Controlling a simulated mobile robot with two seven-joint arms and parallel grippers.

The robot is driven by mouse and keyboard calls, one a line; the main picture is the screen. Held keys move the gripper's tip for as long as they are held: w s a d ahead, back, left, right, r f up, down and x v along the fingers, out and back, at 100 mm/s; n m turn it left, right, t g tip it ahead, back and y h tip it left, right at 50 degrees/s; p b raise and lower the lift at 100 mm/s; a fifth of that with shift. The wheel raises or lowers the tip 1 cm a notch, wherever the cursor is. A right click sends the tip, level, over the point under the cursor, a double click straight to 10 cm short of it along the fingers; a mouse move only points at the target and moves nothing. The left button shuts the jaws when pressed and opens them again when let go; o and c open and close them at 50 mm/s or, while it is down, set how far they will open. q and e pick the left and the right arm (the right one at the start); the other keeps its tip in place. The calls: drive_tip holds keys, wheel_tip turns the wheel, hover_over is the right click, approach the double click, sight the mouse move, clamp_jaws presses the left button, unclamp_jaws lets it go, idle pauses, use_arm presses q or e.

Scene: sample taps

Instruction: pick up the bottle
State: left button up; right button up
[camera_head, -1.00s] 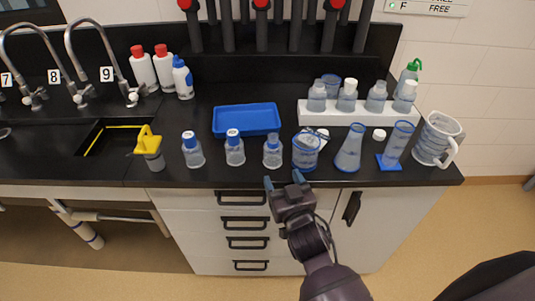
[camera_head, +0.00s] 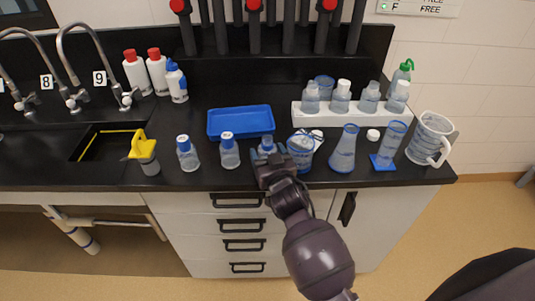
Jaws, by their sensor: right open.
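Three small clear bottles with blue-and-white caps stand in a row along the front of the black counter: a left one (camera_head: 187,153), a middle one (camera_head: 229,150) and a right one (camera_head: 267,143). My right gripper (camera_head: 267,153) is open at the right bottle, with its fingertips to either side of it in the picture. The gripper hides the lower part of this bottle. I cannot tell whether the fingers touch it. My left gripper is not in view.
A blue-rimmed beaker (camera_head: 300,153) stands close to the right of my gripper, then a flask (camera_head: 343,150), a cylinder (camera_head: 390,145) and a jug (camera_head: 429,141). A blue tray (camera_head: 240,121) lies behind the bottles. A yellow-topped container (camera_head: 145,155) stands near the sink.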

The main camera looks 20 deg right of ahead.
drive_tip(key=shift+w, duration=0.15)
drive_tip(key=c, duration=0.7)
drive_tip(key=shift+r, duration=0.5)
drive_tip(key=shift+s+r, duration=0.2)
drive_tip(key=shift+r, duration=0.1)
drive_tip(key=s, duration=1.7)
drive_tip(key=w+d+r, duration=0.4)
drive_tip(key=w+r, duration=0.1)
drive_tip(key=w, duration=0.1)
drive_tip(key=shift+w+r, duration=0.15)
